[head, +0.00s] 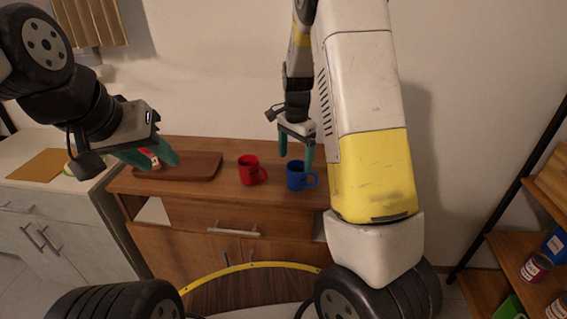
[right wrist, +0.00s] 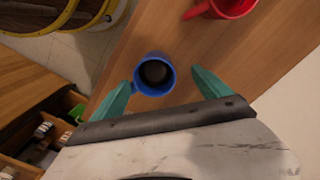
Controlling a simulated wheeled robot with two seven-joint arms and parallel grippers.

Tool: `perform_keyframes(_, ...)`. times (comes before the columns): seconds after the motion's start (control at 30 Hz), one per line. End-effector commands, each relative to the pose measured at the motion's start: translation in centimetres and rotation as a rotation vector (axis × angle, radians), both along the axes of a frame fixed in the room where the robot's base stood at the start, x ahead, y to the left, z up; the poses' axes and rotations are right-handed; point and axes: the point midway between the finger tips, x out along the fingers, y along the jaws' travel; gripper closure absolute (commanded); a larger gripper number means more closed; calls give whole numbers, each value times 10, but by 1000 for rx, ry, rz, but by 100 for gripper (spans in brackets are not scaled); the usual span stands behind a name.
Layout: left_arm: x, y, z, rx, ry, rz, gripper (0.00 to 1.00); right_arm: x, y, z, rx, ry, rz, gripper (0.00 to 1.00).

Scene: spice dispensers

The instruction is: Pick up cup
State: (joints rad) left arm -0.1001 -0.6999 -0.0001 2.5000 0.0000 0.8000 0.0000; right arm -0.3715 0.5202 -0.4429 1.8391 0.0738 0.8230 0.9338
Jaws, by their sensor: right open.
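A blue cup (head: 296,177) stands upright on the wooden cabinet, its handle to the right in the head view. A red cup (head: 249,171) stands to its left. My right gripper (head: 296,163) is open, pointing down just above the blue cup. In the right wrist view, the blue cup (right wrist: 155,73) lies between the spread teal fingers of the right gripper (right wrist: 161,77), its handle near the left finger. The red cup (right wrist: 230,6) is at that view's top edge. My left gripper (head: 157,162) is at the left over the tray, its teal fingers apart.
A brown wooden tray (head: 198,168) lies on the cabinet top (head: 225,183), left of the cups. A small red and white item (head: 150,157) shows between the left fingers; whether they touch it is unclear. A shelf with cans (head: 536,267) stands at the right.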

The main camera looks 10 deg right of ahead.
Motion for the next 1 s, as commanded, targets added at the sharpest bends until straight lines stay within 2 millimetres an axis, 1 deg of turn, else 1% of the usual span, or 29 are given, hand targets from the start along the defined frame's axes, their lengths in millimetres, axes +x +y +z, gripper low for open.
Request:
perform_keyframes(0.03,0,0,0,0,0,0,64,-1,-1,-6,-1,3,-2,12)
perform_keyframes(0.27,0,0,0,0,0,0,64,-4,-4,-33,-1,3,-1,12)
perform_keyframes(0.4,0,0,0,0,0,0,64,-8,-8,-54,0,4,-1,12)
perform_keyframes(0.5,0,0,0,0,0,0,64,-7,-7,-66,1,3,1,12)
perform_keyframes(0.6,0,0,0,0,0,0,64,-7,-7,-72,0,1,2,12)
perform_keyframes(0.8,0,0,0,0,0,0,64,-6,-7,-73,1,1,2,12)
perform_keyframes(0.83,0,0,0,0,0,0,64,-6,-7,-73,1,1,2,14)
perform_keyframes(0.97,0,0,0,0,0,0,64,-6,-7,-72,1,1,2,40)
perform_keyframes(1.0,0,0,0,0,0,0,64,-6,-7,-72,1,1,2,48)
